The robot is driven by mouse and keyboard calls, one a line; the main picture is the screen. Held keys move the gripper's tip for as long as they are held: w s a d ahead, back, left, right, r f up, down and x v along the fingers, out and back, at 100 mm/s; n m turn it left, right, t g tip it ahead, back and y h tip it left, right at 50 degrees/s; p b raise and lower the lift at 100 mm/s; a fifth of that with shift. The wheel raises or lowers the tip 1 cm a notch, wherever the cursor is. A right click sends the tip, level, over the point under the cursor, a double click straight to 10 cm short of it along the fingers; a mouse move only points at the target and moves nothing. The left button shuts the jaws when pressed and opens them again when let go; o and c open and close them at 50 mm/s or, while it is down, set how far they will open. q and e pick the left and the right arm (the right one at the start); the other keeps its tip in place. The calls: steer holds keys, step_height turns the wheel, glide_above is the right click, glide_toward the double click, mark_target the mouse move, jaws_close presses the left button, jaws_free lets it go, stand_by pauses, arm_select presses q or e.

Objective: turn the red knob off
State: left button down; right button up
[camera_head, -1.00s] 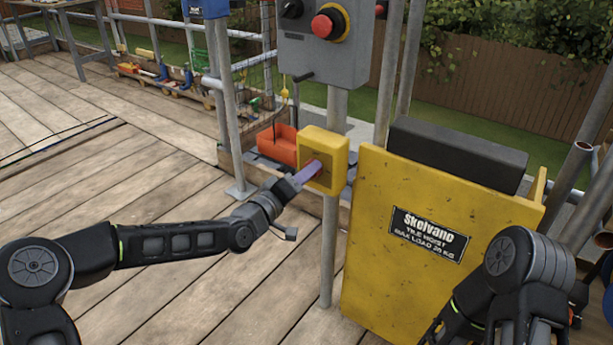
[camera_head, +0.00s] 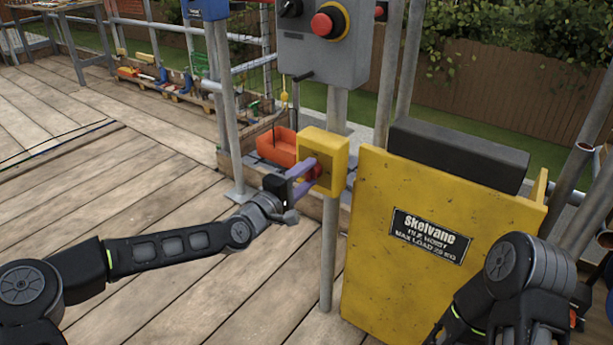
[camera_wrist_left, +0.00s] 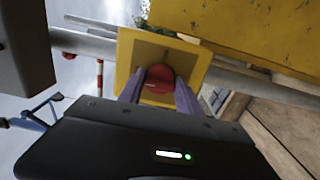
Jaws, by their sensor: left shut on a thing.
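The red knob (camera_head: 314,171) sits on the front of a yellow box (camera_head: 339,161) fixed to a grey post. My left gripper (camera_head: 308,177) has its purple fingers at the knob, one on either side, and is shut on it. In the left wrist view the red knob (camera_wrist_left: 158,79) shows between the two fingers, in the middle of the yellow box (camera_wrist_left: 126,52). The fingers hide part of the knob in the head view. My right arm comes in at the lower right; its fingers are out of the picture.
A grey control box (camera_head: 345,50) with a red button (camera_head: 328,22) is above on the same post. The yellow tile hoist panel (camera_head: 380,235) stands close to the right. An orange bin (camera_head: 276,147) is behind the left gripper. Open plank floor lies left.

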arm_select(q)
steer(key=c, duration=0.8)
jaws_free()
steer(key=shift+c, duration=0.2)
steer(key=p+v, duration=0.1)
steer(key=v, duration=0.6)
steer(key=shift+s+a+p, duration=0.25)
steer(key=shift+s+p, duration=0.05)
